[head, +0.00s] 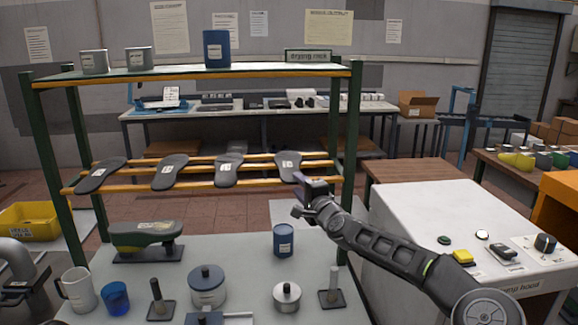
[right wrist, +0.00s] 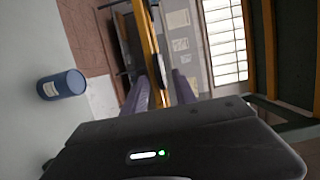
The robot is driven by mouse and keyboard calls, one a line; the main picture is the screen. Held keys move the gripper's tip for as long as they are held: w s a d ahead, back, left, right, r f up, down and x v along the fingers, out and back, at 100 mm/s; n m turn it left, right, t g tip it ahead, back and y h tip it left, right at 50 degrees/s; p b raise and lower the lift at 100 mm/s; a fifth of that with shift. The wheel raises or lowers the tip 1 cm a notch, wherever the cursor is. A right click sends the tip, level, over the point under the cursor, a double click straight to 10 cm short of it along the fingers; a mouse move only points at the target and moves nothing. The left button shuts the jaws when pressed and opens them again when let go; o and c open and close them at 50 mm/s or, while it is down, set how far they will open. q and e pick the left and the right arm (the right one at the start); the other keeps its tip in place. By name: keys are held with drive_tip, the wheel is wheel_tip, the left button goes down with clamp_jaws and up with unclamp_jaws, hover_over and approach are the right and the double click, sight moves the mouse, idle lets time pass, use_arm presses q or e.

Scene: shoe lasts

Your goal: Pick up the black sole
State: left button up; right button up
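Several black soles with white labels lie tilted across the orange rails of the drying rack's lower level: one at the far left (head: 101,174), two in the middle (head: 170,172) (head: 229,170), and one at the right (head: 288,168). My right gripper (head: 302,186) is at the near right side of the rightmost sole, at about rail height. In the right wrist view its two fingers (right wrist: 170,85) stand apart, with an orange rail between and beyond them. I see no sole clearly held there.
The green rack frame (head: 347,130) has an upper shelf with cans and a right post close to my right arm. Below, the grey table holds a blue can (head: 283,240), a shoe last (head: 146,238), pots and a mug. A white cabinet (head: 440,215) stands right.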

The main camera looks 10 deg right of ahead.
clamp_jaws()
idle(1.2)
